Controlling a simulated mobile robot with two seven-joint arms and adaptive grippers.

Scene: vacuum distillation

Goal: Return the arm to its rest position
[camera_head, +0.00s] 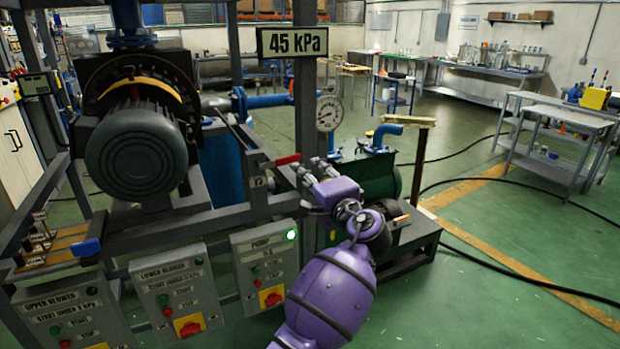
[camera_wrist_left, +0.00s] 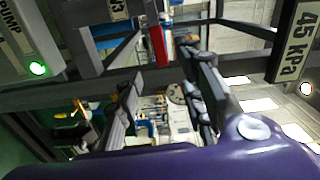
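My left arm (camera_head: 330,292) is purple and reaches up from the bottom of the head view. Its left gripper (camera_head: 294,174) is by the dark frame, just below a red handle (camera_head: 288,160). In the left wrist view the two grey fingers of the left gripper (camera_wrist_left: 162,82) stand apart with nothing between them. The red handle also shows there (camera_wrist_left: 158,45), beyond the fingertips, and I see no contact with it. My right gripper is in neither view.
A PUMP panel (camera_head: 266,265) with a lit green lamp hangs below the frame, beside the LOWER BLOWER panel (camera_head: 178,293). A 45 kPa sign (camera_head: 293,42) and a round gauge (camera_head: 329,113) are above. A green pump (camera_head: 372,175) stands behind the arm. Open floor (camera_head: 520,228) lies right.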

